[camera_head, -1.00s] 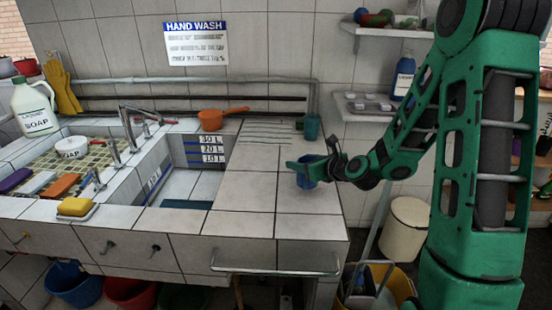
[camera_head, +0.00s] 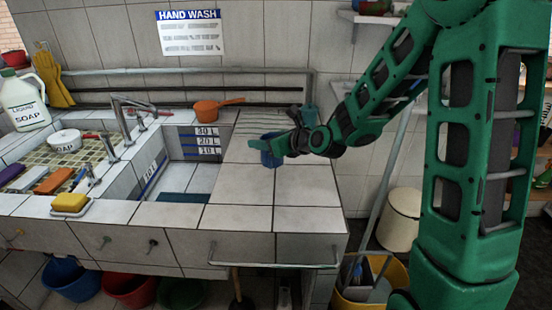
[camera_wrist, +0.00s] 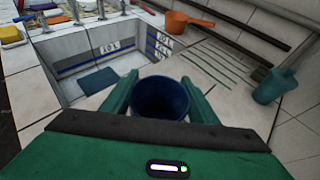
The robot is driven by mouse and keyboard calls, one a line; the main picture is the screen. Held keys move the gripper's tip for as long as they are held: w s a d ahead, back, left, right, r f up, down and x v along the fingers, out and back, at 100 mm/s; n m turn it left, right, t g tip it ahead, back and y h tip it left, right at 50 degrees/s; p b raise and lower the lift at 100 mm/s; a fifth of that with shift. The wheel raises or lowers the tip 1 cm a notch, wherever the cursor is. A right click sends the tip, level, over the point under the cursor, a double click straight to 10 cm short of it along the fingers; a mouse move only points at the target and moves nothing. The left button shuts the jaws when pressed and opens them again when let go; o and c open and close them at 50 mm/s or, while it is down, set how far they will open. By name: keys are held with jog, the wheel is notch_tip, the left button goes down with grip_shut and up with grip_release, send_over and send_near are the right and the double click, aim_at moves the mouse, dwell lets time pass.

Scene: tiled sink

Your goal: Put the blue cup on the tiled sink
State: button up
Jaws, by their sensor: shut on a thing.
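The blue cup (camera_head: 270,151) is between the fingers of my gripper (camera_head: 266,150), over the tiled counter (camera_head: 240,217) right of the basin. In the wrist view the cup (camera_wrist: 161,98) stands upright, its open rim facing the camera, with a green finger of my gripper (camera_wrist: 160,95) on each side. My gripper is shut on the cup. Whether the cup's base touches the tiles is hidden. The tiled sink basin (camera_head: 187,176) lies to the cup's left.
An orange ladle (camera_head: 210,110) sits behind the basin. A teal container (camera_wrist: 273,87) stands on the tiles right of the cup. A yellow sponge (camera_head: 70,202) is at the front left. The front right tiles are clear.

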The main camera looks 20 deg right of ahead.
jog(key=a+r, duration=0.3)
jog(key=a, duration=0.2)
jog(key=shift+y, duration=0.3)
jog(key=shift+w+d+f, duration=0.8)
jog(key=shift+d+f, duration=1)
jog(key=shift+f, duration=0.05)
jog(key=shift+w+d+f, duration=0.75)
jog(key=shift+d+f, duration=1)
jog(key=shift+f, duration=0.05)
jog(key=shift+w+d+f, duration=0.8)
jog(key=shift+d+f, duration=1)
jog(key=shift+f, duration=0.05)
jog(key=shift+f, duration=0.1)
jog(key=o, duration=1.3)
jog(key=shift+s+d, duration=0.1)
jog(key=shift+s, duration=0.05)
jog(key=v, duration=1.1)
jog(key=shift+s+d+r, duration=0.15)
jog(key=shift+s+r, duration=0.05)
jog(key=shift+r, duration=0.2)
